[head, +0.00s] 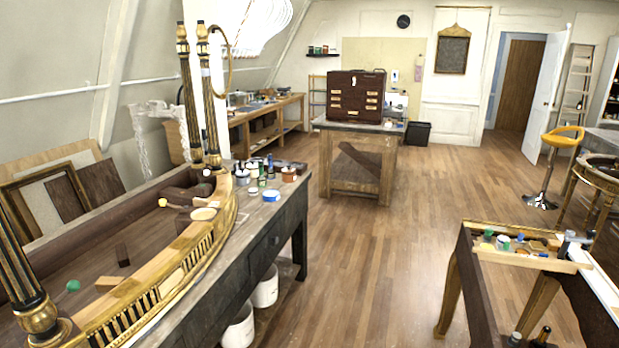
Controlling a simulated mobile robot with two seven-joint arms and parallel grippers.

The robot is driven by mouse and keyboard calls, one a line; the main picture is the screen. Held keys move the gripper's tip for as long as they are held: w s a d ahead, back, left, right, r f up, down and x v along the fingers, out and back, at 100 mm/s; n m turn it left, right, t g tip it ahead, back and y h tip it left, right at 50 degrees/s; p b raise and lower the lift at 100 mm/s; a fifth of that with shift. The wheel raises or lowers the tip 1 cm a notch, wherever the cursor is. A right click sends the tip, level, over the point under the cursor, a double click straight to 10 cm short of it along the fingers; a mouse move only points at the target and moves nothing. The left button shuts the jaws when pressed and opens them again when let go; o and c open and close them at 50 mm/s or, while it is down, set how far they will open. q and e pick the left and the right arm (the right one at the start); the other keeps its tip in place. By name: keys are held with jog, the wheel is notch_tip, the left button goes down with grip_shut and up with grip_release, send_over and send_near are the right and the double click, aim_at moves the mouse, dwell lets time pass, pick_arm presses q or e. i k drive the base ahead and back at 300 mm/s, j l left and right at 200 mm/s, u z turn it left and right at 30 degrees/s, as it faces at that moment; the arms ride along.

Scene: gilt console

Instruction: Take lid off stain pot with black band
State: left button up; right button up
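Several small pots and bottles stand on the far right end of the long workbench (265,225). Neither of my grippers is in view.
A gilt console frame (190,255) with dark, gold-trimmed columns lies along the workbench. White buckets (265,287) stand under it. A brown drawer chest (356,95) sits on a table further back. A yellow stool (563,138) stands at right. The wooden floor (370,250) between the benches is clear.

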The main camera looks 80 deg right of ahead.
aim_at(242, 172)
jog(key=z, duration=2.15)
jog(key=i+z, duration=0.25)
jog(key=i, duration=0.35)
jog(key=i+z, duration=0.35)
jog(key=i, duration=0.4)
jog(key=i+j+z, duration=0.1)
jog(key=i+z, duration=0.25)
jog(key=i, duration=2.15)
jog(key=i+l+u, duration=0.3)
jog(key=i, duration=0.3)
jog(key=i+l+u, duration=0.35)
jog(key=i+l, duration=0.15)
jog(key=i+l+u, duration=0.45)
jog(key=l, duration=0.3)
jog(key=i+l+u, duration=0.1)
jog(key=l+u, duration=0.15)
jog(key=l, duration=0.15)
jog(key=i+l+u, duration=0.1)
jog(key=l+u, duration=0.15)
jog(key=l, duration=0.2)
jog(key=l+u, duration=0.2)
jog(key=l, duration=0.25)
jog(key=i, duration=0.05)
